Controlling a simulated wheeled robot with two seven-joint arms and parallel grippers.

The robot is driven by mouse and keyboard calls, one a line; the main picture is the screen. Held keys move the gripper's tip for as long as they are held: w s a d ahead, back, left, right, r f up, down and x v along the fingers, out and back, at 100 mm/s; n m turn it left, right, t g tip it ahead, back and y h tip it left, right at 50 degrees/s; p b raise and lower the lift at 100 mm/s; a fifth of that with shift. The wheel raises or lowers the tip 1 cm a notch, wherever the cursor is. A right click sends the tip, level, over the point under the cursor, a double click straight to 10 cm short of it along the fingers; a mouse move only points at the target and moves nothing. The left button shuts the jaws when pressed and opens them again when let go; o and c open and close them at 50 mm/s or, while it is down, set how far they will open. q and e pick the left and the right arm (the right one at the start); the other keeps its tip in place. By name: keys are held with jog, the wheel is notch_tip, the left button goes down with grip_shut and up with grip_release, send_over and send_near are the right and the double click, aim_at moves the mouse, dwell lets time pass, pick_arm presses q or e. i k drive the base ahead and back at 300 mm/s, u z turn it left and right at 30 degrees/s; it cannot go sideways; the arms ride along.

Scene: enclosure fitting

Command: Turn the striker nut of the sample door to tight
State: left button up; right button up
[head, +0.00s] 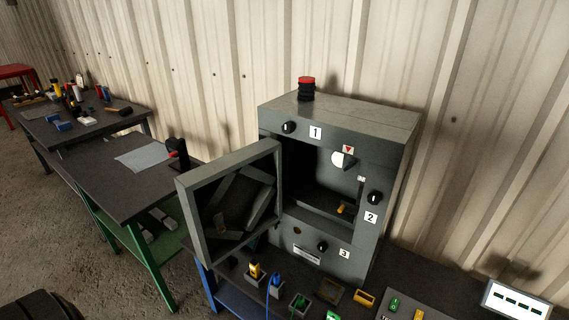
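A grey enclosure (395,150) stands on the dark bench. Its framed door (192,219) hangs open to the left, and the dark inside shows. Black knobs sit by label 1 (289,127), label 2 (374,198) and label 3 (322,246). A small yellow part (345,208) is at the opening's lower right. I cannot tell which part is the striker nut, or how tight it is. Neither gripper is in view.
A red and black button (306,88) stands on top of the enclosure. Yellow, blue and green parts, some in small holders (299,306), crowd the bench before it. A white panel with dark slots (516,302) is at lower right.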

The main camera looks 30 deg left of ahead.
aim_at(350, 165)
jog(key=u, duration=0.45)
jog(key=k, duration=1.3)
jog(key=z, duration=0.8)
jog(key=i, duration=0.6)
jog(key=z, duration=0.85)
jog(key=i, duration=0.85)
jog(key=u, duration=0.95)
jog(key=i, duration=0.55)
jog(key=u, duration=0.65)
